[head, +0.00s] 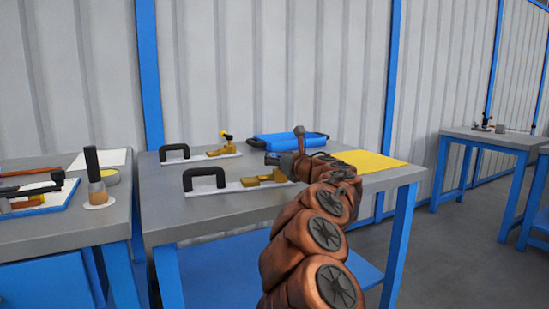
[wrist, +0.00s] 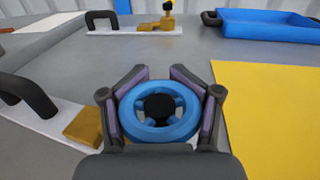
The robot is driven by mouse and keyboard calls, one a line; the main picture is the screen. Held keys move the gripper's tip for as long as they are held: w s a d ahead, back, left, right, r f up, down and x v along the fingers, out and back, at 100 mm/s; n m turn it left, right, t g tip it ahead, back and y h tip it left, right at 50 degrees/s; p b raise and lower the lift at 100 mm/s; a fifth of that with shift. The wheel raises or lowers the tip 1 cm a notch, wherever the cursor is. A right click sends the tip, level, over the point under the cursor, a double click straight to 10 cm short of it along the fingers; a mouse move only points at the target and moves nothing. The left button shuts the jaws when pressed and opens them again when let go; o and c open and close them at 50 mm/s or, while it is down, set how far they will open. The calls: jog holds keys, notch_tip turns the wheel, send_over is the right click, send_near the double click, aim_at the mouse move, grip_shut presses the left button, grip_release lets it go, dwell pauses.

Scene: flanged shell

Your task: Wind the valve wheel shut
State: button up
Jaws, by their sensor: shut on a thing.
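The valve wheel (wrist: 124,128) is a blue ring with spokes and a black hub, seen in the wrist view from above. My gripper (wrist: 159,82) has its two fingers around the wheel, one on its left and one on its right, and is shut on its rim. In the head view my gripper (head: 285,158) is over the middle of the table, at the brass valve (head: 252,182) on the near white plate. My arm and gripper hide the wheel there. The near plate has a black handle (head: 204,180).
A second plate with a black handle (head: 174,152) and brass valve lies behind. A blue tray (head: 282,141) stands at the back, and a yellow sheet (head: 385,164) lies on the right.

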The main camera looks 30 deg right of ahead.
jog(key=o, duration=1.1)
jog(key=shift+s+d, duration=0.15)
jog(key=shift+s, duration=2.85)
jog(key=shift+s+d, duration=0.15)
jog(key=shift+s, duration=2.85)
